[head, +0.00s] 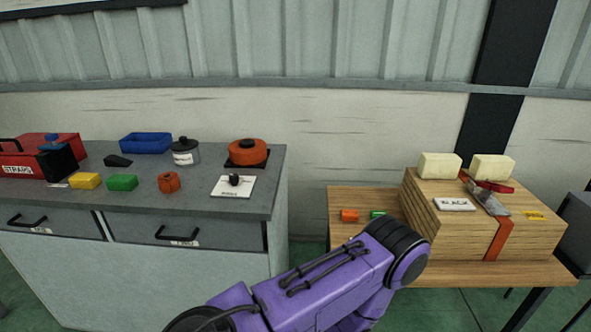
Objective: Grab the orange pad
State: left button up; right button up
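A small flat orange block (349,215), which looks like the orange pad, lies on the low wooden table (350,196) right of the grey cabinet. A green block (377,214) lies just right of it, partly hidden by a purple link of my arm. Other orange things are on the grey cabinet: a small round orange piece (168,182) and a round orange-topped object (248,151) on a black base. Neither of my grippers shows in the head view; only a purple arm link crosses the lower middle.
The grey cabinet top (210,208) also holds a yellow block (84,181), a green block (122,183), a blue tray (146,143), a jar (185,153) and a red straps box (20,162). A strapped wooden crate (460,230) stands beside the orange block.

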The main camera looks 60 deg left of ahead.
aim_at(346, 215)
jog(key=u, duration=1.1)
jog(key=i, duration=1.7)
jog(key=z, duration=0.05)
